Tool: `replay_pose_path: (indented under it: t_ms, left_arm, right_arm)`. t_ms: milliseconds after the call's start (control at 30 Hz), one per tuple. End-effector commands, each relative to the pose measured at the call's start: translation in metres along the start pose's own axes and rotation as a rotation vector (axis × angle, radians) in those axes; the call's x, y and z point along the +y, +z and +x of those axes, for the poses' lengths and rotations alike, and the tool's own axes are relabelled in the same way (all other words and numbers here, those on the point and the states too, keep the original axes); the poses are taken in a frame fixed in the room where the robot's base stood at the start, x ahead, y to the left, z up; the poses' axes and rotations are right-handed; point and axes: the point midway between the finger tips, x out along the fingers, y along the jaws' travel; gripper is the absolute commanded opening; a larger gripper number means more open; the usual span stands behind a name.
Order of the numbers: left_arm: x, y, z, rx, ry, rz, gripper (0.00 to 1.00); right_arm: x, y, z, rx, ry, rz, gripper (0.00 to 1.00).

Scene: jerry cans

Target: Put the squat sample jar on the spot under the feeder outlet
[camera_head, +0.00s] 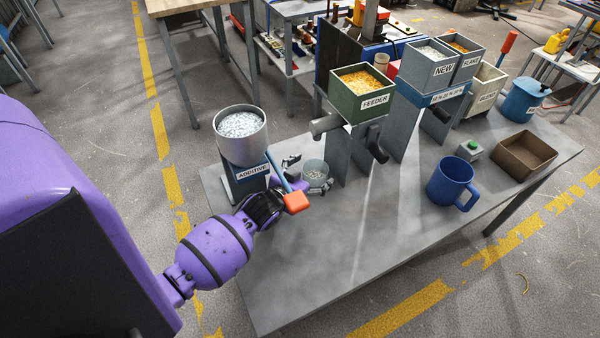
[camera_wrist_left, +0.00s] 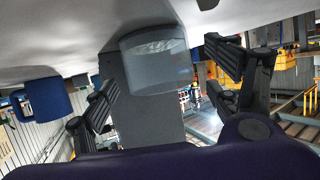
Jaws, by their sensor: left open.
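The squat sample jar (camera_head: 315,172) is a clear, short jar with pale grey granules inside, standing on the grey table just right of the additive hopper. In the left wrist view the jar (camera_wrist_left: 158,62) shows between my fingers. My left gripper (camera_head: 306,174) is open, with one finger on either side of the jar; I cannot tell whether either touches it. The green feeder (camera_head: 362,94), full of orange-yellow pellets, stands further right on a grey stand. A dark angled spout (camera_head: 377,148) hangs below it. No marked spot under it can be made out. My right gripper is not in view.
The additive hopper (camera_head: 241,136) stands close to my left arm; its blue lever with an orange end (camera_head: 297,202) passes by my gripper. The table's front middle is clear.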

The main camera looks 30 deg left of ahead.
Motion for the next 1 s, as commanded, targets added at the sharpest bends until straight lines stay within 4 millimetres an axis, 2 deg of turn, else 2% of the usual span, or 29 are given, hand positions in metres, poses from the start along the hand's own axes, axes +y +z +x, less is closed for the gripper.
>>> replay_pose_path:
  t_ms: [200,433,633,1000]
  left_arm:
    - [0.000,-0.001,-0.050,0.000,0.000,0.000,0.81]
    - [0.000,0.001,-0.089,-0.001,-0.001,0.000,0.81]
    - [0.000,0.000,-0.102,0.000,-0.001,-0.001,0.81]
    - [0.000,0.000,-0.103,0.000,-0.001,0.000,0.81]
  right_arm:
    - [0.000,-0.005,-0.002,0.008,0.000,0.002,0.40]
    - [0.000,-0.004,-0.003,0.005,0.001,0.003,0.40]
    - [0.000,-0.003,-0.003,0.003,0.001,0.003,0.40]
    - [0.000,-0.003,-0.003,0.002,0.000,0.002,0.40]
